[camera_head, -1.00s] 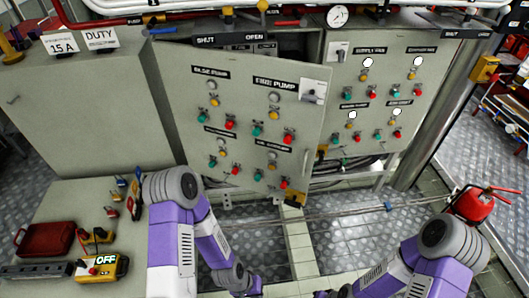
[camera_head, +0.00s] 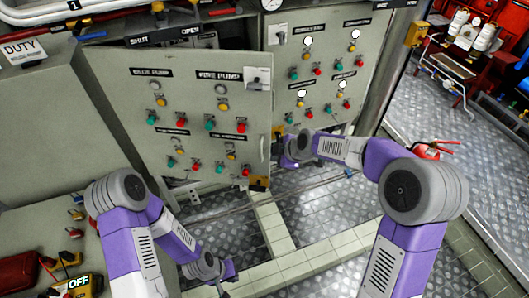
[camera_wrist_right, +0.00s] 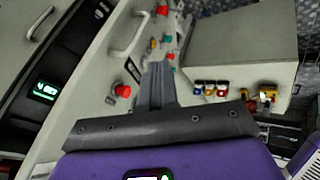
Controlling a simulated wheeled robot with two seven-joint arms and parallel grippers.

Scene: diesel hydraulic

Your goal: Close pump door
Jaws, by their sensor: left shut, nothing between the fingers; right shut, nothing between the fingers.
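The pump door (camera_head: 190,100) is a grey panel labelled BILGE PUMP and FIRE PUMP, with several coloured buttons. It stands ajar in the head view, swung out from its cabinet, with a dark gap above its top edge. My right gripper (camera_head: 288,163) is just right of the door's free edge, low down; I cannot tell whether it touches. In the right wrist view its fingers (camera_wrist_right: 158,85) are together and empty, in front of grey panels with red buttons. My left gripper (camera_head: 226,274) hangs low over the floor, below the door, apart from it and shut.
A fixed control panel (camera_head: 318,60) with a gauge stands right of the door. A DUTY cabinet (camera_head: 40,90) is on the left, above a bench with a yellow device (camera_head: 80,284). A red extinguisher (camera_head: 428,151) stands right. Open tread-plate floor (camera_head: 330,215) lies in front.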

